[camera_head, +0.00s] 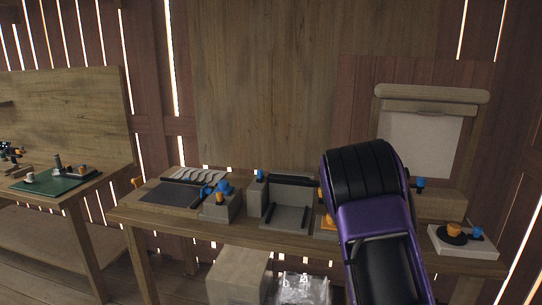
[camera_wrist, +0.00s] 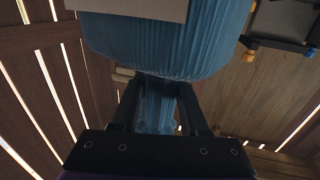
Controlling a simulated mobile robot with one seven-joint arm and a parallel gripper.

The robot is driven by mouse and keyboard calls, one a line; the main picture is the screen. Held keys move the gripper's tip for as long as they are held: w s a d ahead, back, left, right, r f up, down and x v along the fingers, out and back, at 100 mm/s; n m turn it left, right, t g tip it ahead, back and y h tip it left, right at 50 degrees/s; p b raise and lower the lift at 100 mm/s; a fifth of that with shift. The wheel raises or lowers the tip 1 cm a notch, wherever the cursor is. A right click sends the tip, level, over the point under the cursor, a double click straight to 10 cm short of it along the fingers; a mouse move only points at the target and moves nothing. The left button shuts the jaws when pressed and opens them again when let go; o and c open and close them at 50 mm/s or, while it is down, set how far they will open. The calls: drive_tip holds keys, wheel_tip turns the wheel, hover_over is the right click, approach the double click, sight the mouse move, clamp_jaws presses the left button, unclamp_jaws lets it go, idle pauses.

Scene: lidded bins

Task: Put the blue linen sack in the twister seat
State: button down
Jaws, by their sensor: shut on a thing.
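The blue linen sack (camera_wrist: 165,45) fills the top of the wrist view, ribbed and rounded, with a beige label (camera_wrist: 130,7) at the upper edge. My gripper (camera_wrist: 158,103) is shut on its narrow gathered neck, the two dark fingers on either side. In the head view my purple and black arm reaches over the bench and hides the gripper and the sack. I cannot tell for sure which fixture is the twister seat; a white base (camera_head: 462,243) with a dark round part and an orange piece stands at the bench's right end.
The wooden bench (camera_head: 150,213) carries a dark flat plate (camera_head: 172,193), a grey block with blue knobs (camera_head: 221,204) and a grey open-fronted station (camera_head: 288,216). A box (camera_head: 238,272) and a shiny clear bag (camera_head: 303,288) are underneath. Another table with a green mat (camera_head: 48,185) stands left.

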drive_tip(key=s+a+f+n+t+y, duration=0.1)
drive_tip(key=a+f+n+y, duration=0.1)
drive_tip(key=a, duration=0.6)
drive_tip(key=a+f+n+t+y, duration=0.1)
drive_tip(key=a+f+n+y, duration=0.2)
drive_tip(key=a+y, duration=0.3)
drive_tip(key=a+f, duration=0.1)
drive_tip(key=a, duration=0.2)
drive_tip(key=shift+s+a, duration=0.15)
drive_tip(key=shift+s, duration=0.25)
drive_tip(key=shift+f, duration=0.1)
